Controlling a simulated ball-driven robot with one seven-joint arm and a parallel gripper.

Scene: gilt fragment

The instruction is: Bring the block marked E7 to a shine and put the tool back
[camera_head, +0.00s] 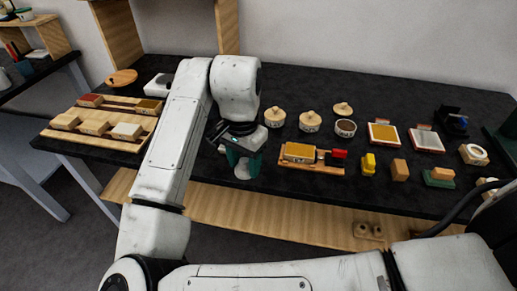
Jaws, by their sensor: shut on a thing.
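My gripper (243,166) is above the dark bench, left of the middle, fingers pointing down. Its green fingers are shut on a pale grey, rounded thing (242,173), partly hidden by the fingers; I cannot tell what tool it is or whether it touches the bench. Just right of the gripper, a gold-topped block (299,151) lies in a wooden holder (312,169). Small marks on its front are too small to read, so I cannot tell whether it is E7. A red-ended tool (337,154) lies at the holder's right end.
A wooden rack (93,140) with several blocks stands left, partly behind my arm. Lidded pots (275,117) and an open pot (345,128) stand behind the holder. Yellow (368,164) and tan blocks (399,170), flat pads (383,134) and a tape roll (473,154) are right.

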